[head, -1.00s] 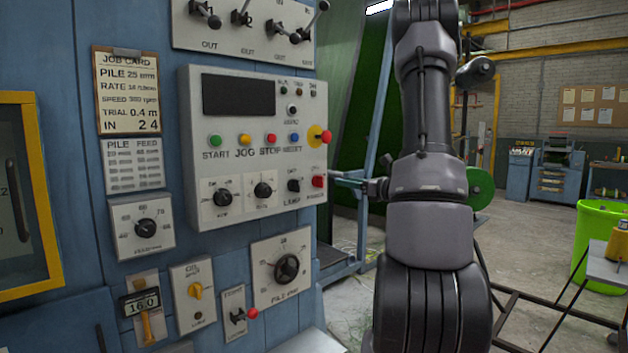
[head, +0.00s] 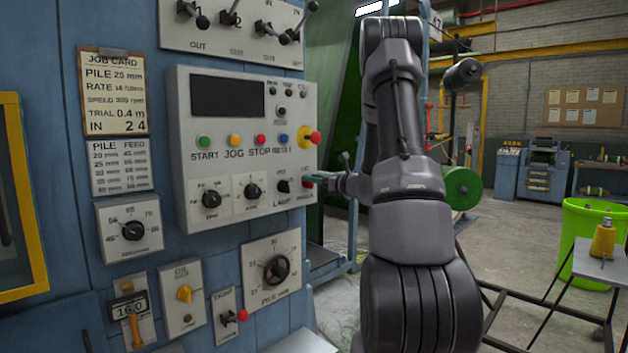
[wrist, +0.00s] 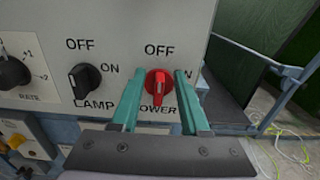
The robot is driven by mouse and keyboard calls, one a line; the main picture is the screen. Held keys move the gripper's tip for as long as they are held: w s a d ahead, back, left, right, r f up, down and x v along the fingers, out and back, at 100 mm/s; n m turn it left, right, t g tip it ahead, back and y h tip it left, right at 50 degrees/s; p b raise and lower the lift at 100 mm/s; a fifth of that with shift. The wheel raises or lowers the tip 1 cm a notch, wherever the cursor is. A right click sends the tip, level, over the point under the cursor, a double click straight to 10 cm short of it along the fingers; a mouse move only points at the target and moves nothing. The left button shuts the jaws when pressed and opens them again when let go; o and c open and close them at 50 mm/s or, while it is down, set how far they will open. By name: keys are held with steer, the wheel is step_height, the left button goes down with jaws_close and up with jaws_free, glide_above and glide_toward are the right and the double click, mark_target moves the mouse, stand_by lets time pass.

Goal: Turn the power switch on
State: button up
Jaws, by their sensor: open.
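The red power switch (wrist: 158,85) is a small rotary knob at the lower right of the grey control panel (head: 240,165). Its grip stands roughly upright, toward the OFF label above it. The ON label on its right is partly hidden by a finger. My gripper (wrist: 160,88) is open, with one teal finger on each side of the knob. I cannot tell whether either finger touches it. In the head view my gripper (head: 313,178) reaches the panel's lower right corner from the right and partly hides the switch.
The black lamp switch (wrist: 85,82) sits just left of the power switch, close to the left finger. A red emergency button (head: 315,137) on a yellow disc juts out above. A blue frame (wrist: 262,62) stands to the right of the panel.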

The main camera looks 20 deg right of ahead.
jaws_close()
steer(key=shift+m, duration=0.4)
steer(key=m, duration=0.5)
steer(key=d+f+m, duration=0.1)
steer(key=m, duration=1.1)
steer(key=shift+w+d+f, duration=0.25)
steer(key=shift+d+f, duration=0.1)
steer(key=shift+f, duration=0.05)
jaws_free()
